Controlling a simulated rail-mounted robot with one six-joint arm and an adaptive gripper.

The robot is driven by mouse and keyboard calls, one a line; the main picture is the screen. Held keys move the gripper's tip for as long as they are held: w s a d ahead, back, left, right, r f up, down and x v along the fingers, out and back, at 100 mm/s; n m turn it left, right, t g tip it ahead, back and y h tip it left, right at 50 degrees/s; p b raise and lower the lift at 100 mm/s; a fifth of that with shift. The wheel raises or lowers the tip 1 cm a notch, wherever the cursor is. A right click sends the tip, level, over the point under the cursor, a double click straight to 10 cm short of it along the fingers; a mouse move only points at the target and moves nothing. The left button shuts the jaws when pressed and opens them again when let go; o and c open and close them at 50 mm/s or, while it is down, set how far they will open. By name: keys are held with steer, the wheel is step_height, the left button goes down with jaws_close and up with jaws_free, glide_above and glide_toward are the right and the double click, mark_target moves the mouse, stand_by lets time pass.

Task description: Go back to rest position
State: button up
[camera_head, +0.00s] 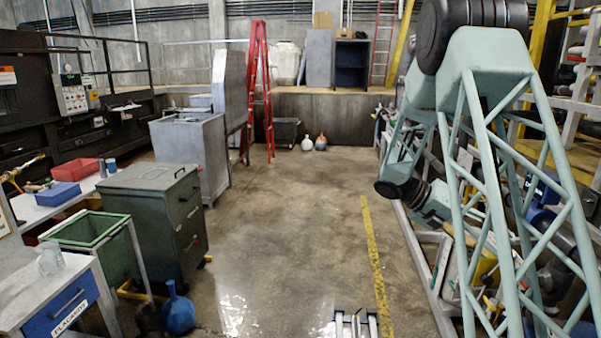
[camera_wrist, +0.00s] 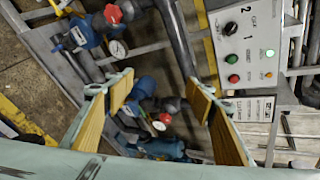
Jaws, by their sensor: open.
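My gripper (camera_wrist: 160,80) shows in the wrist view with its two yellow-padded fingers wide apart and nothing between them. Behind the fingers are blue valves and pipework (camera_wrist: 145,88), a pressure gauge (camera_wrist: 118,48) and a grey control panel (camera_wrist: 247,45) with green and red buttons. I cannot tell how far the fingertips are from them. In the head view my pale green lattice arm fills the right side, and the gripper itself cannot be made out there.
A yellow floor line (camera_head: 372,245) runs along open concrete floor in the middle. At the left stand a dark green cabinet (camera_head: 150,225), a green bin (camera_head: 95,235) and a blue jug (camera_head: 178,312). A red ladder (camera_head: 258,90) stands farther back. Pipes and racks crowd the right.

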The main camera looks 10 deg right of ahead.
steer(key=s+a+r+m+t+y+b, duration=0.1)
steer(key=s+a+r+m+y, duration=0.15)
steer(key=s+a+m, duration=0.35)
steer(key=s+a+r+m+t+y, duration=0.15)
steer(key=s+a+r, duration=0.25)
steer(key=a, duration=0.5)
steer(key=s+a+r+m+t+y+b, duration=0.1)
steer(key=s+a+r+m, duration=0.2)
steer(key=s+a+m, duration=0.3)
steer(key=s+a+m+t+y+b, duration=0.1)
steer(key=s+a+m+t+y, duration=0.2)
steer(key=a, duration=0.9)
steer(key=s+a+m+t+y+b, duration=0.2)
steer(key=s+a+m+t+y, duration=0.1)
steer(key=s+a+m, duration=0.6)
steer(key=s+a, duration=0.3)
steer(key=s, duration=0.2)
steer(key=shift+s+r, duration=0.25)
